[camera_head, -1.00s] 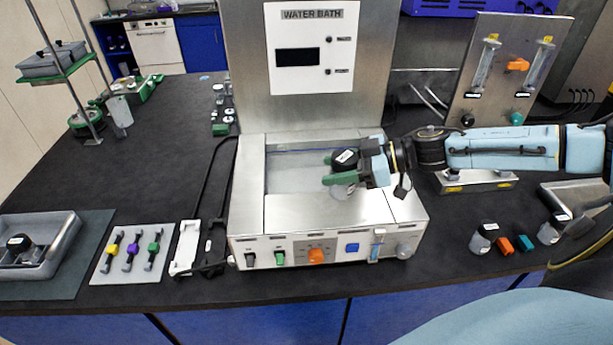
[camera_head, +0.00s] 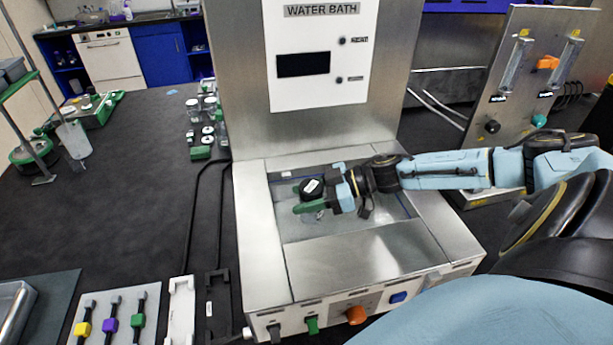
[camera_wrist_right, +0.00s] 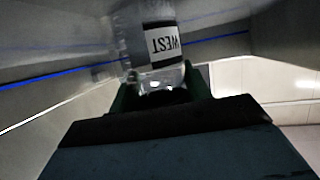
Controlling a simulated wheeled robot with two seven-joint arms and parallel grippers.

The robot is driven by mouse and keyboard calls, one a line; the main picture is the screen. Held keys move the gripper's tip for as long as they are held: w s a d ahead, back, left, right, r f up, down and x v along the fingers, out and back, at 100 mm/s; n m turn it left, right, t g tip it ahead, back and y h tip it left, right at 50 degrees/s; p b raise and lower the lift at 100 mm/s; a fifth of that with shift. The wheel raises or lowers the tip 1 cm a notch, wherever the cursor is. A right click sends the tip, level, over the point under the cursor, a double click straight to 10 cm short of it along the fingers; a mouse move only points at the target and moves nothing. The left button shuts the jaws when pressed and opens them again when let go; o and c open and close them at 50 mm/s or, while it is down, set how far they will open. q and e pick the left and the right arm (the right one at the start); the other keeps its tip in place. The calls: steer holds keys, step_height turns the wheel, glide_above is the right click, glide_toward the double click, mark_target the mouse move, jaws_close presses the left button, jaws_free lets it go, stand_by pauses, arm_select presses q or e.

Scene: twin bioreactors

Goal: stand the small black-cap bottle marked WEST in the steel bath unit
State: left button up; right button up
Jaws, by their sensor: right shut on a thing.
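The steel bath unit (camera_head: 350,270) stands on the dark bench, with a WATER BATH panel behind its open basin. My right gripper (camera_head: 312,202) reaches in from the right over the basin. Its green fingers are shut on a small clear bottle with a black cap (camera_head: 311,187). My left gripper is not in view.
A white mat (camera_head: 118,318) with yellow, purple and green clips lies at front left. Several small bottles (camera_head: 207,125) stand behind, left of the bath. A flowmeter panel (camera_head: 525,85) stands at right. The bench at left centre is clear.

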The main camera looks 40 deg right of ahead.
steer(key=shift+w+f, duration=0.1)
steer(key=shift+f, duration=1.9)
steer(key=o, duration=1.1)
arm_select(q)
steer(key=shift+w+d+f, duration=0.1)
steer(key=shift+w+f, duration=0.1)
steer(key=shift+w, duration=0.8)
arm_select(e)
steer(key=shift+s+d+r, duration=0.15)
steer(key=shift+s+r, duration=0.05)
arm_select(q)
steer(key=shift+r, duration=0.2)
arm_select(e)
steer(key=shift+v, duration=3.55)
